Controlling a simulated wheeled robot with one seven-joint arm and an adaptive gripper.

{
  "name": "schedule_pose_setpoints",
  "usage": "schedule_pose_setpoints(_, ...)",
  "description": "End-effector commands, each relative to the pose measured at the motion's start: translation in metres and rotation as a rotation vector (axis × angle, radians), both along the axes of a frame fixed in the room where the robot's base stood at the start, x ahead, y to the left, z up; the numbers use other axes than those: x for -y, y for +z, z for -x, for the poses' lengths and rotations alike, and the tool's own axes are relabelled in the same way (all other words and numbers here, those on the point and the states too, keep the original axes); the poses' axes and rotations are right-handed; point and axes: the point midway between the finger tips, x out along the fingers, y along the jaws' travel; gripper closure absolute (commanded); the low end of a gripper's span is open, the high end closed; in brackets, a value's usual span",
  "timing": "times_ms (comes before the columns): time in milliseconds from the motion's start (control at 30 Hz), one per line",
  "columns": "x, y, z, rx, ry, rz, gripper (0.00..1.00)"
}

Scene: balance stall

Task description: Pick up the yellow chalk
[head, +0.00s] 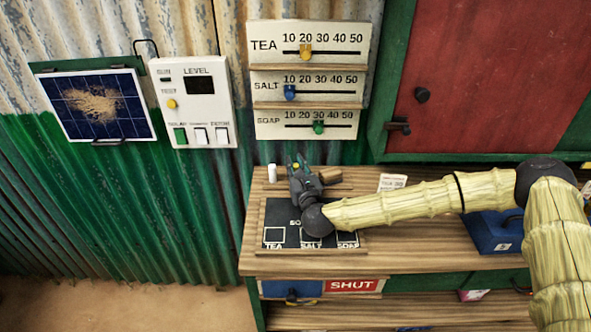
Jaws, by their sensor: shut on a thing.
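My gripper (299,168) is over the back part of the dark board on the wooden counter. It is shut on a small yellow piece, which looks like the yellow chalk (295,166). Only a small yellow spot of it shows between the fingers; the rest is hidden. I cannot tell whether it touches the surface below. A white stick, probably chalk (272,173), stands just left of my gripper.
The dark board (274,217) has squares marked TEA, SALT and SOAP. A brown wooden piece (331,175) lies right of my gripper. A small card (392,182) and a blue box (492,236) are farther right. Slider panels (308,50) hang on the wall behind.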

Motion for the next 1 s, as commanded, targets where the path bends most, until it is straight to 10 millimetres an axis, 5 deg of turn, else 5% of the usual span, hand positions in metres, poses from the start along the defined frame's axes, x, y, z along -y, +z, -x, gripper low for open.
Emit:
schedule_pose_setpoints(267, -0.001, 0.033, 0.000, 0.004, 0.002, -0.002, 1.00)
schedule_pose_setpoints(700, -0.020, 0.039, 0.105, 0.000, 0.004, -0.002, 1.00)
schedule_pose_setpoints(1000, -0.028, 0.045, 0.148, 0.001, 0.002, -0.001, 1.00)
